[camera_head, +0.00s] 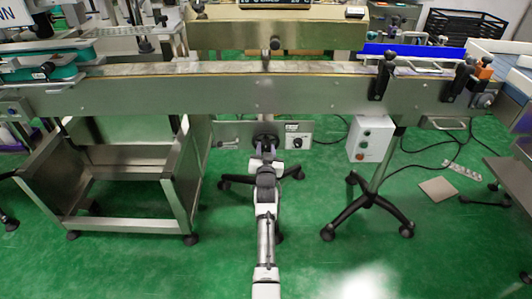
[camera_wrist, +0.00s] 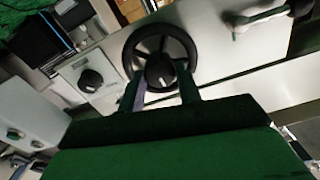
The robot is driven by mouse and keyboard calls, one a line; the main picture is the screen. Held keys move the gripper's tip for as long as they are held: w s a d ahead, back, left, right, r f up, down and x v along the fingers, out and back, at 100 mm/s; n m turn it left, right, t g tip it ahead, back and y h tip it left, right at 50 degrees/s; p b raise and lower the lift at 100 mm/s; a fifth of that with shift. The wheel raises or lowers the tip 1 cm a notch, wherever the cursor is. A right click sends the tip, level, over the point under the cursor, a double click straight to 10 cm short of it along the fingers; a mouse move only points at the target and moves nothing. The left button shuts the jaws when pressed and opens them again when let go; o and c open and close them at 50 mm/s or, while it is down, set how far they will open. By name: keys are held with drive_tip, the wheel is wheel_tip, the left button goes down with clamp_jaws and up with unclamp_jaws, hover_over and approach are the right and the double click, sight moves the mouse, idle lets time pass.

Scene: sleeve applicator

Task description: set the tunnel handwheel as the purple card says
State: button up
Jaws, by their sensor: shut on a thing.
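The tunnel handwheel (camera_wrist: 131,50) is a black spoked wheel on a pale metal panel in the wrist view. Its round hub (camera_wrist: 159,70) carries a short white mark near its lower edge. In the head view the handwheel (camera_head: 265,138) shows small and dark below the conveyor, partly covered by my arm. My gripper (camera_wrist: 162,88) is shut on the handwheel, with one finger on each side of the hub. The fingertips reach the lower part of the wheel, and the exact contact is hard to see. I cannot make out a purple card in either view.
A black knob (camera_wrist: 91,80) with a white mark sits on the panel left of the wheel. A crank-like handle (camera_wrist: 265,15) is at upper right. A white control box (camera_head: 371,139) on a wheeled stand is to the right. Green floor is open in front.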

drive_tip(key=n, duration=0.4)
drive_tip(key=shift+n, duration=0.3)
drive_tip(key=n+p, duration=0.1)
drive_tip(key=n, duration=0.4)
drive_tip(key=n+p, duration=0.1)
drive_tip(key=n, duration=0.4)
drive_tip(key=shift+a+n+p, duration=0.1)
drive_tip(key=shift+n+p, duration=0.25)
drive_tip(key=shift+n, duration=0.05)
drive_tip(key=n+p, duration=0.1)
drive_tip(key=n, duration=0.3)
drive_tip(key=shift+f+n, duration=0.1)
drive_tip(key=shift+n, duration=0.2)
drive_tip(key=o, duration=1)
drive_tip(key=shift+c, duration=0.2)
